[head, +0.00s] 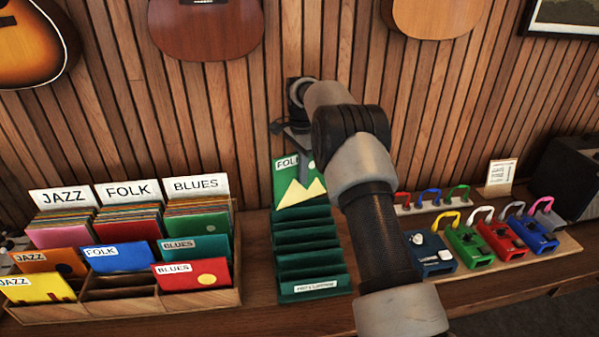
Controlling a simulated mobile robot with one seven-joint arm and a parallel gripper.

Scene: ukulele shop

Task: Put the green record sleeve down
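The green record sleeve (291,192) has a white FOLK label and yellow mountain shapes. It stands nearly upright at the back of a green stepped rack (312,262), with its lower edge hidden behind the rack's rear step. My gripper (298,143) is at the top edge of the sleeve, with a dark finger in front of its face, covering part of the label. It appears shut on the sleeve; the other finger is mostly hidden. I cannot tell whether the sleeve's bottom rests in the rack.
A wooden record crate (208,298) with JAZZ, FOLK and BLUES dividers stands left of the rack. On the right, a pedal board (560,244) carries several coloured pedals. My arm crosses between rack and pedals. Guitars (206,25) hang on the slatted wall above.

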